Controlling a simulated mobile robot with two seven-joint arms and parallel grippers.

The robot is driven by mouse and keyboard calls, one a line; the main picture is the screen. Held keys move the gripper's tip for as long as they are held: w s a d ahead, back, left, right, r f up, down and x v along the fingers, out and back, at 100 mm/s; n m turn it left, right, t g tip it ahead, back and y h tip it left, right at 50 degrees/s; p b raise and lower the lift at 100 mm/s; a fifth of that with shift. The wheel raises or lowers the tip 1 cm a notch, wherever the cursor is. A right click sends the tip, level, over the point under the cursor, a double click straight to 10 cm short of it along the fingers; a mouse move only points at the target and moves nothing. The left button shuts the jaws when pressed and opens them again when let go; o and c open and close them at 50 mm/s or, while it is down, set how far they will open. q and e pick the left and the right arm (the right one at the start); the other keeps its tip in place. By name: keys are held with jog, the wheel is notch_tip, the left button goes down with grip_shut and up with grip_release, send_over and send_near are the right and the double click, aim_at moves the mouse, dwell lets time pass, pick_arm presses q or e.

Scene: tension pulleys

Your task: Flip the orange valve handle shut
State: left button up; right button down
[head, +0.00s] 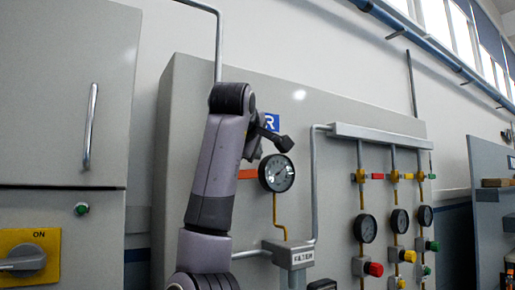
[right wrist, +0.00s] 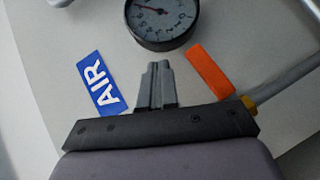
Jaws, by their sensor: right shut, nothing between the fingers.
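The orange valve handle (head: 247,174) lies roughly horizontal on the grey panel, just left of the pressure gauge. My right arm hides its left part in the head view. In the right wrist view the orange handle (right wrist: 210,70) is a slanted bar to the right of my fingers. My right gripper (head: 286,144) is above the gauge, up and to the right of the handle. Its fingers (right wrist: 155,68) are together and empty, apart from the handle in the wrist picture. My left gripper is not in view.
A round gauge (head: 276,173) and a blue AIR label (right wrist: 99,83) are close to the right gripper. Pipes, a filter box (head: 289,254) and several gauges and coloured knobs stand out from the panel at right. A grey cabinet (head: 62,75) with a long handle is at left.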

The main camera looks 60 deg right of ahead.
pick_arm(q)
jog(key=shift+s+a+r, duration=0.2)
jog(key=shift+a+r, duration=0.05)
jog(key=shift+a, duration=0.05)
pick_arm(e)
jog(key=s+a+r, duration=0.4)
jog(key=s+r, duration=0.2)
jog(key=r, duration=0.3)
jog(key=shift+f, duration=0.1)
